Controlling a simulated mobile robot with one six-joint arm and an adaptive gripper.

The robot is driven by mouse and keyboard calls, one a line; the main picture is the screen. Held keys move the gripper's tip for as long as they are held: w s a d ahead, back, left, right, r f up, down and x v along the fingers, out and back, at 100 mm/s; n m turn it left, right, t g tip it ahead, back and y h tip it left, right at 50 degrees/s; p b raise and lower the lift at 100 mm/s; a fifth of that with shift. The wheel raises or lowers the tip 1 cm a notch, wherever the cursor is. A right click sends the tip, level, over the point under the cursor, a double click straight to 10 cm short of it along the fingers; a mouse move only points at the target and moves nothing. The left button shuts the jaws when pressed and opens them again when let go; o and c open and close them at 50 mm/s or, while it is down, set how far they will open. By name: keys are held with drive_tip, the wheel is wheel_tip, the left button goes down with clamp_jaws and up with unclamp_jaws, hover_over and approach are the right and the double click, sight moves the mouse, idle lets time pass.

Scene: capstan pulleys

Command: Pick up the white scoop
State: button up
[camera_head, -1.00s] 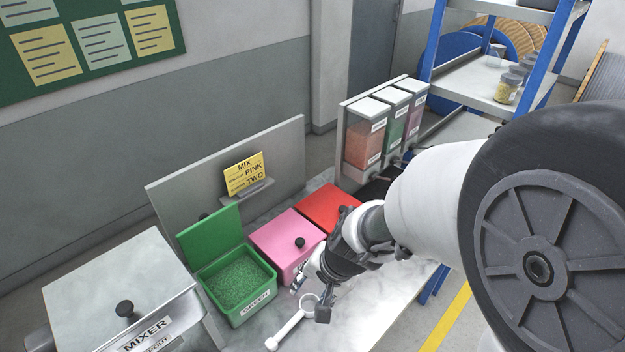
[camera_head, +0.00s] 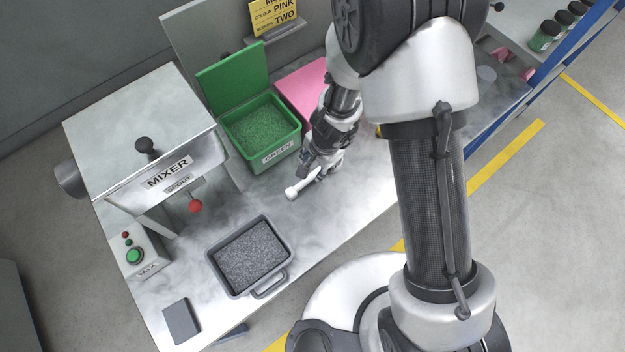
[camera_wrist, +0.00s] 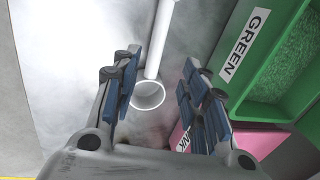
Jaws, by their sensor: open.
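The white scoop (camera_head: 295,191) lies on the marbled worktop in front of the green bin. In the wrist view its straight handle (camera_wrist: 163,38) runs to the top edge, and its round bowl (camera_wrist: 149,94) is nearer my palm. My gripper (camera_head: 312,172) is over the scoop's bowl end and hides that end in the head view. In the wrist view my gripper (camera_wrist: 160,72) is open, with blue-padded fingers to the left and right of the scoop and visible gaps on both sides. Nothing is held.
The open green bin (camera_head: 290,150) with green granules stands close behind the scoop. The closed pink bin (camera_head: 300,90) is beside it. The mixer (camera_head: 140,135) is at left. A grey tray (camera_head: 284,262) of speckled granules sits in front, with bare worktop (camera_head: 330,212) around the scoop.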

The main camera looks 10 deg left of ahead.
sight(313, 174)
drive_tip(key=shift+w+a+f+b, duration=0.15)
drive_tip(key=shift+f+b, duration=0.15)
drive_tip(key=shift+f, duration=0.35)
drive_tip(key=shift+a+f+b, duration=0.1)
drive_tip(key=shift+f+b, duration=0.15)
drive_tip(key=shift+f, duration=0.35)
wheel_tip(313, 174, down, 4)
drive_tip(key=b, duration=0.4)
drive_tip(key=shift+a+f, duration=0.1)
drive_tip(key=shift+f, duration=0.15)
drive_tip(key=shift+a+f, duration=0.1)
drive_tip(key=shift+f, duration=0.2)
drive_tip(key=shift+c, duration=0.5)
clamp_jaws()
